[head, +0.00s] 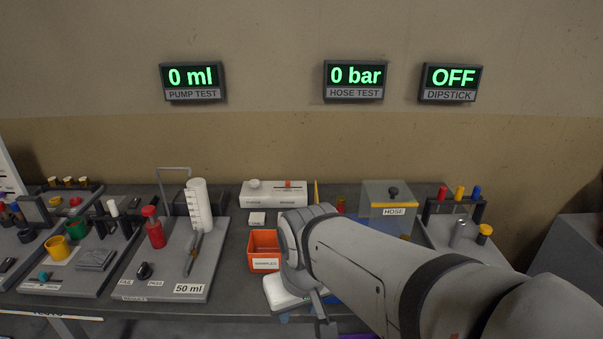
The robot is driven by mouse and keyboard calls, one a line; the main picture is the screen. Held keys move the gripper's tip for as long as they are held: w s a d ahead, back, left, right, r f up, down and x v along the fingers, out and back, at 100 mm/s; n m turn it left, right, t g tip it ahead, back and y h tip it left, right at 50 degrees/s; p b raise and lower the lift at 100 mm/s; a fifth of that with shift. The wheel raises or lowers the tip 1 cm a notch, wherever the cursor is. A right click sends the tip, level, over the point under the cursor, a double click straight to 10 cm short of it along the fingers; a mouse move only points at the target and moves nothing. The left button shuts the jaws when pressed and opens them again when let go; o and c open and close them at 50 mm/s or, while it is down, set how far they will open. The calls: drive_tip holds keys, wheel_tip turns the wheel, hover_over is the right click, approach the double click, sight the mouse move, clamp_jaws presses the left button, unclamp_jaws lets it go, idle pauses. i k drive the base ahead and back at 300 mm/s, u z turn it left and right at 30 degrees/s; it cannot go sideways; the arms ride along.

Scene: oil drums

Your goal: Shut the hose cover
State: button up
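The hose cover (380,193) is a see-through box with a grey top and a dark knob, at the back right of the bench behind my arm. A white label on its front reads HOSE. My arm hides its lower part, so I cannot tell whether it is fully shut. My gripper (318,312) is low at the front of the bench, left of the cover and apart from it. The arm's wrist hides most of it, and its opening does not show clearly.
An orange bin (262,244) stands just left of my wrist. A rack with red, yellow and blue caps (459,200) is right of the cover. A white panel (272,195) is at the back. The HOSE TEST display (353,79) reads 0 bar. Pump test trays fill the left.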

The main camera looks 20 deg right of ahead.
sight(393, 191)
drive_tip(key=u, duration=0.25)
drive_tip(key=k, duration=1.1)
drive_tip(key=z, duration=0.9)
drive_tip(key=i, duration=1.5)
drive_tip(key=z, duration=0.05)
